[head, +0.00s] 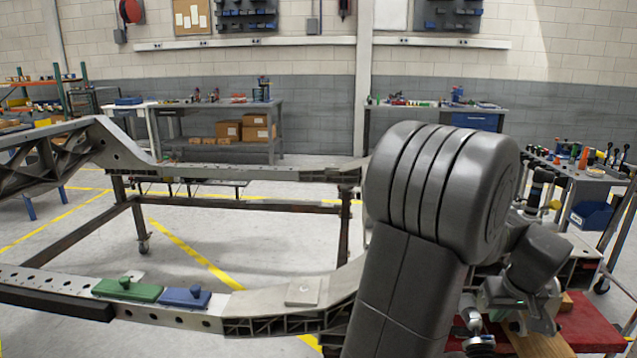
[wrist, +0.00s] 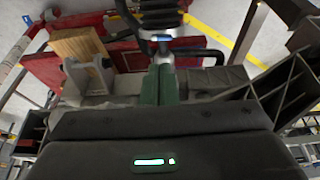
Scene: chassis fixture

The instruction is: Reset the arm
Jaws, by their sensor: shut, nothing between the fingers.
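My gripper (wrist: 160,72) shows in the wrist view, its two green fingers together with nothing between them. Its dark body with a lit green bar fills the lower part of that view. In the head view my arm stands large at right of centre, its wrist part low at the right near a red surface; the fingertips cannot be made out there. The chassis frame (head: 258,303) runs across the head view. A pale flat plate (head: 303,291) lies further right on that rail.
A red surface (head: 590,328) with a wooden block (head: 540,345) is at lower right, close to my wrist; the wooden block also shows in the wrist view (wrist: 80,45). A cart with tools (head: 580,170) stands at right. Workbenches (head: 215,107) line the back wall.

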